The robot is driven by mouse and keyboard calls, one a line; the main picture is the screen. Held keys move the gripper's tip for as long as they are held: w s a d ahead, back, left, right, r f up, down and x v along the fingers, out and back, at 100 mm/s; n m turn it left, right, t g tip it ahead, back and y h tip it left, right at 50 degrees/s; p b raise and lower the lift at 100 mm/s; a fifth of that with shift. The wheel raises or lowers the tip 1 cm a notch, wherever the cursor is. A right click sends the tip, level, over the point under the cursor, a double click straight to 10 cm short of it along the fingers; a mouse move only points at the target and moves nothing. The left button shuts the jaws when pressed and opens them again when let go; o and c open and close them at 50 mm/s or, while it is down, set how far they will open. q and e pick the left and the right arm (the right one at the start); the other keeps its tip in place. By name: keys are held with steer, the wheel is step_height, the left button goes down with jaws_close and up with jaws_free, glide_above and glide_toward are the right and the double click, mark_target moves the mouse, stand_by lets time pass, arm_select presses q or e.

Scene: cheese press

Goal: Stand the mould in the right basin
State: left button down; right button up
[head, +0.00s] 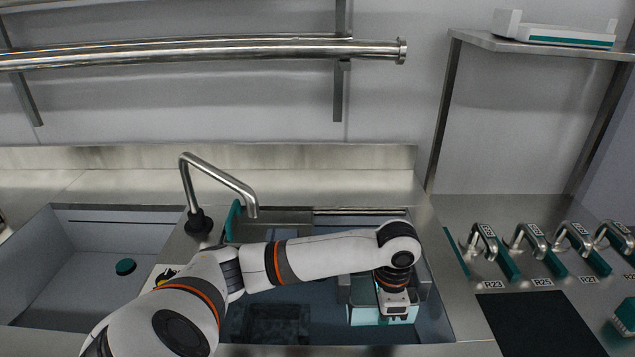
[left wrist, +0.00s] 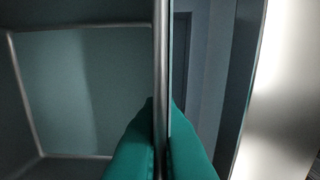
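The mould (head: 362,314) is an open-topped, box-shaped container with thin grey walls. It is in the right basin (head: 436,318), towards its right side, partly hidden by my left arm. It looks upright; I cannot tell whether it touches the basin floor. My left gripper (head: 396,310) points down over the mould's right part. In the left wrist view, its teal fingers (left wrist: 160,150) close on either side of the mould's thin wall, and the mould's inside (left wrist: 80,90) opens to the left. My right gripper is not in view.
A bent tap (head: 220,180) stands between the right basin and the left basin (head: 80,270), which holds a round teal drain piece (head: 125,267). Several tap-like handles (head: 485,240) line the right counter beside a black mat (head: 540,325). A steel pipe (head: 200,52) runs along the wall.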

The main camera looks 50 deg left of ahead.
arm_select(q)
steer(key=shift+w+a+f, duration=0.1)
steer(key=shift+a+f, duration=0.05)
steer(key=shift+f, duration=0.2)
step_height(320, 180, down, 18)
steer(key=shift+r+b, duration=0.25)
steer(key=shift+b, duration=1)
steer(key=shift+f, duration=0.1)
steer(key=shift+f, duration=0.15)
steer(key=c, duration=1.6)
jaws_free()
steer(key=shift+c, duration=0.2)
step_height(320, 180, up, 12)
steer(key=p, duration=0.1)
steer(key=shift+p, duration=0.4)
